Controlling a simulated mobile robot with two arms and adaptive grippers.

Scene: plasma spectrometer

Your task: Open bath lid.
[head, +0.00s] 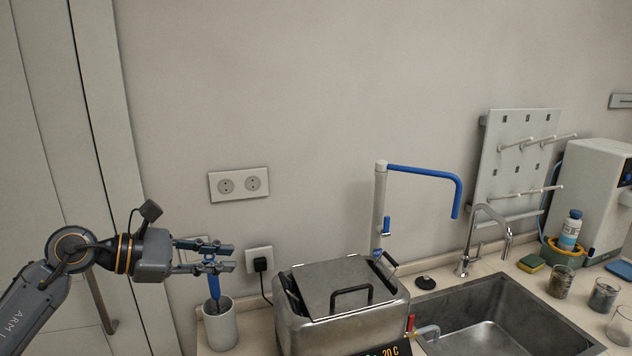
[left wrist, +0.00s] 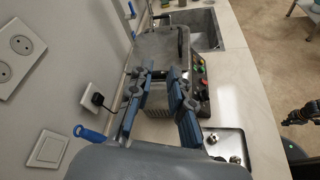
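The metal bath (head: 330,332) stands on the counter with its flat grey lid (head: 322,285) lying on top, closed. A black bar handle (head: 352,291) sits on the lid. The lid also shows ahead of the fingers in the left wrist view (left wrist: 157,46). My left gripper (head: 232,258) is left of the bath, apart from it, with its fingers open and nothing visible between them in the left wrist view (left wrist: 162,76). A dark arm end at the right edge of the left wrist view (left wrist: 303,113) seems to be my right one; its fingers are unclear.
A white cup (head: 221,328) with a blue-handled tool (head: 214,285) stands below my left gripper. A black plug (head: 260,264) is in the wall socket behind. A blue-armed tap (head: 425,171) rises behind the bath. The sink (head: 505,318) lies to its right.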

